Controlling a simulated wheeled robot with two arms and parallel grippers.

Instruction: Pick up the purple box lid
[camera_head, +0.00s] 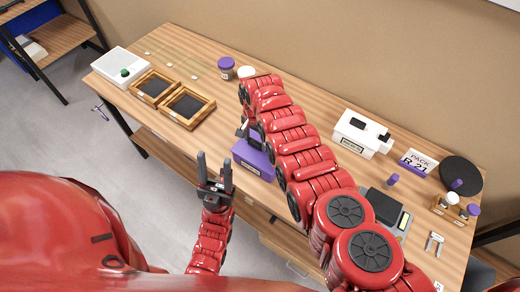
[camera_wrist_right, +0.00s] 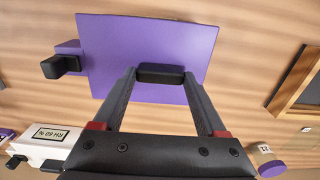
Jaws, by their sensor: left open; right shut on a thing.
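In the right wrist view the purple box lid (camera_wrist_right: 150,40) is a flat purple panel with a black handle (camera_wrist_right: 160,73). My right gripper (camera_wrist_right: 159,75) is shut on this handle, one finger at each end. In the head view the purple box (camera_head: 252,158) stands near the table's front edge with a pale label on its front. My right arm partly covers it, so I cannot tell whether the lid is apart from the box. My left gripper (camera_head: 214,160) is open and empty, its fingers pointing up, left of the box.
Two wooden-framed trays (camera_head: 187,106) and a white box (camera_head: 121,66) lie to the left. A purple-lidded jar (camera_head: 226,68) stands at the back. A white device (camera_head: 362,133), a PACK card (camera_head: 418,162) and a black disc (camera_head: 460,175) are on the right.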

